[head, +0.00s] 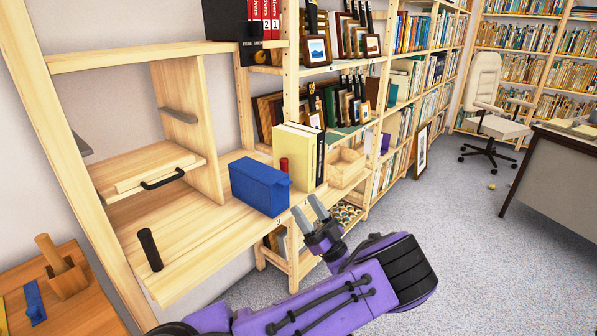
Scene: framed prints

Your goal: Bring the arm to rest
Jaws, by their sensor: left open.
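My left arm (330,300), purple with black joints, reaches in from the bottom of the head view. Its gripper (314,210) points up and away, in front of the wooden shelf unit. The two grey fingers are apart with nothing between them. The fingertips appear just right of a blue box (258,187) on the wooden shelf board (200,240); whether they touch the shelf edge cannot be told. My right gripper is not in view.
Yellow and black binders (293,155) and a wooden tray (345,168) stand behind the gripper. A black cylinder (149,249) stands on the board at left. Framed prints (317,50) fill shelves behind. Open carpet (470,230) lies right, before a desk (560,180) and white chair (485,85).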

